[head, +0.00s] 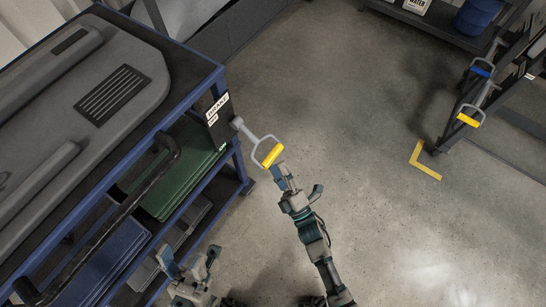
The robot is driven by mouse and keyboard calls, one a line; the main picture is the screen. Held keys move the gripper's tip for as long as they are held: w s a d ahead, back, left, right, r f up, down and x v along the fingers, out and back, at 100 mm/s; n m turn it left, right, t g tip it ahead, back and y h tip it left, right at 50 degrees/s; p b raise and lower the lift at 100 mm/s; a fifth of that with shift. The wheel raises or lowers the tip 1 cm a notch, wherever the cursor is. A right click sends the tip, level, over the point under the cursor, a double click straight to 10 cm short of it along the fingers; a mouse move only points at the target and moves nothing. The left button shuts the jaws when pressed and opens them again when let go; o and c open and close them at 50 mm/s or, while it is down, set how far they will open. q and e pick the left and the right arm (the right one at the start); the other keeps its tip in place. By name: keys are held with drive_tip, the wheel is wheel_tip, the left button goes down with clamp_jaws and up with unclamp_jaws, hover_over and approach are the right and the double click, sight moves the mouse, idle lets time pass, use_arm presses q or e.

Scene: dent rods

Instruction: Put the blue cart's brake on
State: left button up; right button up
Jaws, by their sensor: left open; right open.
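The blue cart (196,59) fills the left side of the head view. A black plate (218,122) with a white label reading "BRAKE" is on its right end. A grey brake handle (244,130) with a yellow grip (272,156) sticks out from that end to the right. My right gripper (299,183) is open and empty, just below the yellow grip. One fingertip is very close to the grip; I cannot tell if they touch. My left gripper (189,257) is open and empty, low in the view beside the cart's lower shelves.
A large grey panel (115,60) lies on the cart's top, and a black push bar (120,215) runs along its near side. Another rack (515,120) with blue and yellow handles stands at right. A yellow corner mark (424,165) is on the floor. The middle floor is clear.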

drive_tip(key=v, duration=0.7)
drive_tip(key=shift+s+f, duration=0.1)
idle(0.5)
